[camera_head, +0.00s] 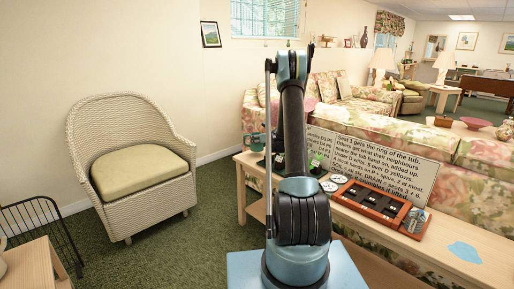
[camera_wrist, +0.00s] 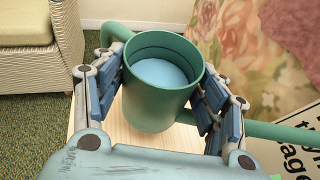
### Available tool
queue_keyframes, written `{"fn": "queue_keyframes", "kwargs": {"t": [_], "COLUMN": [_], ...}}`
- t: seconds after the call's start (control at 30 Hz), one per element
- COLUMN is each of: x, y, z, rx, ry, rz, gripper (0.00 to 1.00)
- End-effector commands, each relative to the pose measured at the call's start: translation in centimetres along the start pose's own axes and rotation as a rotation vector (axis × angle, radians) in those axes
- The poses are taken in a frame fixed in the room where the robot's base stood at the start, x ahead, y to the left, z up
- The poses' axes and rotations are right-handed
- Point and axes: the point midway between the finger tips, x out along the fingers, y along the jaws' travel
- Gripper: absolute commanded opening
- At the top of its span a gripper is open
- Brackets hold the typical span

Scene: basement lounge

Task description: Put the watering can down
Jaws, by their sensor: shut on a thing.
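The watering can (camera_wrist: 160,105) is green and round, with light blue inside. In the wrist view it stands upright between the blue-padded fingers of my gripper (camera_wrist: 160,82), which is shut on it. A green handle shows at its upper left and a long green spout or bar runs out to the right. Pale wood of the table (camera_wrist: 118,135) shows below the can. I cannot tell whether its base touches the wood. In the head view my arm hides most of the gripper and can.
The long wooden table (camera_head: 360,220) holds a text board (camera_head: 375,165), white discs (camera_head: 338,179), a red-brown tray (camera_head: 375,204) and a flat blue patch (camera_head: 464,252). A floral sofa (camera_head: 480,160) stands behind it. A wicker chair (camera_head: 135,165) is at left.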

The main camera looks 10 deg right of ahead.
Motion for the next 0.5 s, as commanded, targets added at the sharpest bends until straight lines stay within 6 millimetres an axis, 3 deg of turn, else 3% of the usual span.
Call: {"fn": "queue_keyframes", "kwargs": {"t": [0.3,0.5], "x": [1.2,1.4], "y": [-0.1,-0.1], "z": [-2.9,-3.4], "rx": [0.000,0.000], "ry": [0.000,0.000], "rz": [0.000,0.000], "gripper": [0.27,0.27]}}
